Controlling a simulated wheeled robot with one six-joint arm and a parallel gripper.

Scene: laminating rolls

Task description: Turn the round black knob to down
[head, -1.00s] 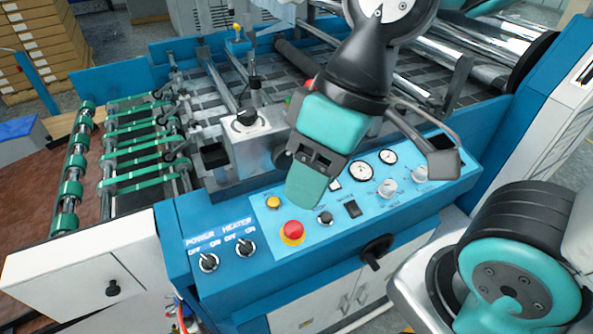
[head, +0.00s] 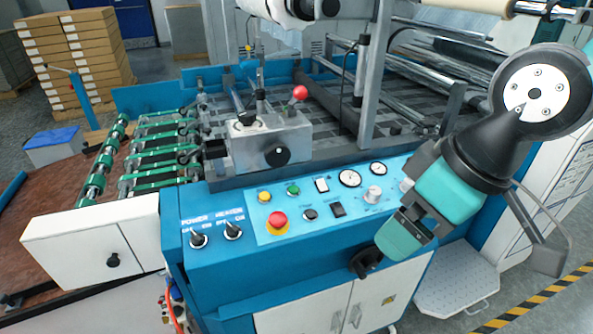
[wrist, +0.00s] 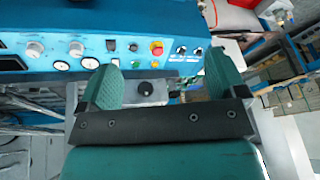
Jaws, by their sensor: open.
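A round black knob (head: 277,156) sits on the front of a grey metal box (head: 248,150) behind the control panel. In the wrist view the knob (wrist: 146,88) shows between my fingers, apart from them. A smaller round black control (head: 310,215) is on the blue panel near the red button; I cannot tell which of the two the task means. My gripper (head: 399,242) hangs over the panel's right end in the head view. In the wrist view its two teal fingers (wrist: 162,70) are wide apart with nothing between them.
The blue control panel (head: 240,262) carries a red button (head: 278,221), switches (head: 199,239) and gauges (head: 349,178). A black handle (head: 365,262) is on the front below it. Green rollers (head: 150,152) lie at left.

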